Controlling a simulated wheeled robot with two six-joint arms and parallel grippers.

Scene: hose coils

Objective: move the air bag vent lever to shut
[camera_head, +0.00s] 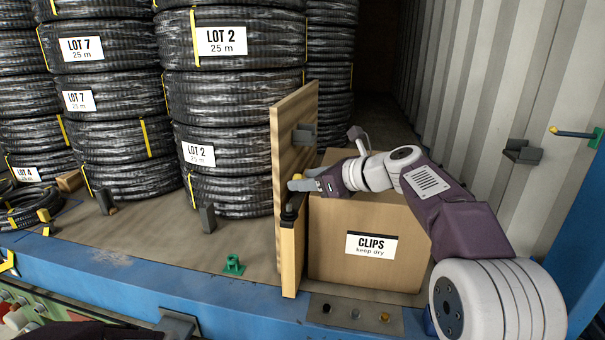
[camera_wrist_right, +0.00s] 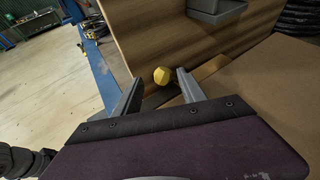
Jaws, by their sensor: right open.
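A yellow faceted knob (camera_wrist_right: 161,75) shows in the right wrist view, in front of the wooden board. It looks like the end of the vent lever; the lever's arm is hidden. In the head view the knob (camera_head: 297,177) shows small at the board's near edge, above a black fitting (camera_head: 290,207). My right gripper (camera_head: 299,182) is at this knob. In the right wrist view its two fingers (camera_wrist_right: 159,77) are apart, with the knob in line between their tips. I cannot tell whether either finger touches it. My left gripper is not in view.
The upright wooden board (camera_head: 293,125) stands beside a cardboard box (camera_head: 330,265) marked CLIPS. Stacked black hose coils (camera_head: 235,90) fill the left. A green fitting (camera_head: 233,265) sits on the floor near the blue sill (camera_head: 130,288).

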